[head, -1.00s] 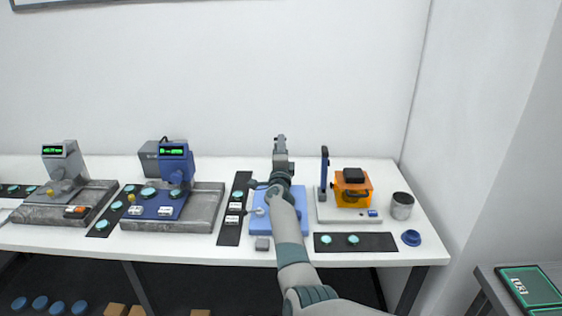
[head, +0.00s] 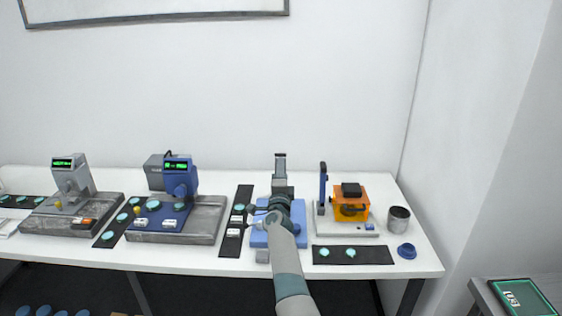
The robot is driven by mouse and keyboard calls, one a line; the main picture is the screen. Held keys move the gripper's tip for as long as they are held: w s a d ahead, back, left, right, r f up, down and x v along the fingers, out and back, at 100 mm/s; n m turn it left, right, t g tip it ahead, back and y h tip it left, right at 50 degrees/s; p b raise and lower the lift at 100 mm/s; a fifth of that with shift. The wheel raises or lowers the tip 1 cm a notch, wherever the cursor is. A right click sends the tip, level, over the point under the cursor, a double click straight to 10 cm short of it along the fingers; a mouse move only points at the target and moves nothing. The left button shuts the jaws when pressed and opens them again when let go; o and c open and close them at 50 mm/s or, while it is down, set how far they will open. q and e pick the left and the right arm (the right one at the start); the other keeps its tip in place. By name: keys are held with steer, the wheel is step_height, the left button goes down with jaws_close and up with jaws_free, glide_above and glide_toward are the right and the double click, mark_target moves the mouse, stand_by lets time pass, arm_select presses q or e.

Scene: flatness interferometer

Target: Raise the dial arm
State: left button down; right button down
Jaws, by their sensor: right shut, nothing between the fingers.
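My right gripper (head: 280,158) is shut and empty at the middle of the bench, near its back edge. Its arm comes up from the bottom of the head view. A blue base plate (head: 258,239) lies under my right wrist, which covers most of it. A small dark ball-ended lever (head: 251,209) sticks out to the left of my wrist. I cannot make out a dial arm for certain; part of the blue device is hidden behind my arm. My left gripper is not in view.
A white-based fixture with an orange block (head: 351,211) and dark post stands right of my arm, with a grey cup (head: 398,220) beside it. Two instruments with green displays, one blue (head: 178,180) and one grey (head: 70,180), stand left. A dark strip (head: 230,246) lies between.

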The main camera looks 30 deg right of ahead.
steer(key=s+a+r+p, duration=0.1)
steer(key=s+a+p, duration=0.3)
steer(key=s+p, duration=0.1)
steer(key=shift+s, duration=0.9)
